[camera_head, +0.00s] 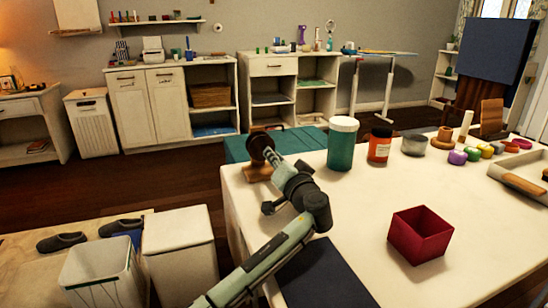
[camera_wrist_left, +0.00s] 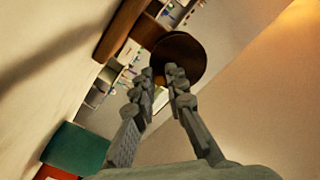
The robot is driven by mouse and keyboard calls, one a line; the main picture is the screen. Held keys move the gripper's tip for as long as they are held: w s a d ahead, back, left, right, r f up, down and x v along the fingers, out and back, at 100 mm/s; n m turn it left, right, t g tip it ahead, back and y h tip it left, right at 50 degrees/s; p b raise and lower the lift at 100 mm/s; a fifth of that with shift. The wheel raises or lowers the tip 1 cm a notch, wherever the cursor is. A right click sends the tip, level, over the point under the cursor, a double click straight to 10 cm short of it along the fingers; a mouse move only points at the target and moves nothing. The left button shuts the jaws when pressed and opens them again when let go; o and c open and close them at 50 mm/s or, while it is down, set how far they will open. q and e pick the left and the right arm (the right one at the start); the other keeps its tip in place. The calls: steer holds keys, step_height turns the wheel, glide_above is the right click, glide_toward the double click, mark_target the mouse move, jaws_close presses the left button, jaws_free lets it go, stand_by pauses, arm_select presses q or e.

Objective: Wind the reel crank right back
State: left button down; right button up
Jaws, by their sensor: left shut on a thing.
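The reel (camera_head: 257,148) is a dark, round part on a brown wooden base at the left edge of the white table. It also shows as a dark brown disc (camera_wrist_left: 180,58) in the left wrist view. My left gripper (camera_head: 273,160) reaches the reel from the front right, and its fingers (camera_wrist_left: 162,80) are shut at the side of the disc, on the reel crank. The crank itself is mostly hidden by the fingers, so its angle cannot be told. My right gripper is not in view.
On the white table (camera_head: 345,215) stand a teal jar with a white lid (camera_head: 342,145), an orange-red jar (camera_head: 379,146) and a red open box (camera_head: 420,235). Several small pots stand at the right. A teal chest (camera_head: 235,150) is behind the reel. A dark mat (camera_head: 325,275) lies near the front.

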arm_select(q)
steer(key=shift+m, duration=0.3)
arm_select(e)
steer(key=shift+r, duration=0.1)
arm_select(q)
steer(key=shift+a+f, duration=0.1)
steer(key=shift+a+m, duration=0.1)
steer(key=shift+m, duration=0.8)
steer(key=shift+s+a+f+m+p, duration=0.1)
steer(key=shift+f+m+p, duration=0.05)
steer(key=shift+m+p, duration=0.55)
steer(key=shift+m, duration=0.4)
steer(key=shift+a+f+m+p, duration=0.15)
steer(key=shift+m+p, duration=0.1)
steer(key=shift+m, duration=0.4)
steer(key=shift+a+f+m+p, duration=0.1)
steer(key=shift+m+p, duration=0.1)
steer(key=shift+m, duration=0.45)
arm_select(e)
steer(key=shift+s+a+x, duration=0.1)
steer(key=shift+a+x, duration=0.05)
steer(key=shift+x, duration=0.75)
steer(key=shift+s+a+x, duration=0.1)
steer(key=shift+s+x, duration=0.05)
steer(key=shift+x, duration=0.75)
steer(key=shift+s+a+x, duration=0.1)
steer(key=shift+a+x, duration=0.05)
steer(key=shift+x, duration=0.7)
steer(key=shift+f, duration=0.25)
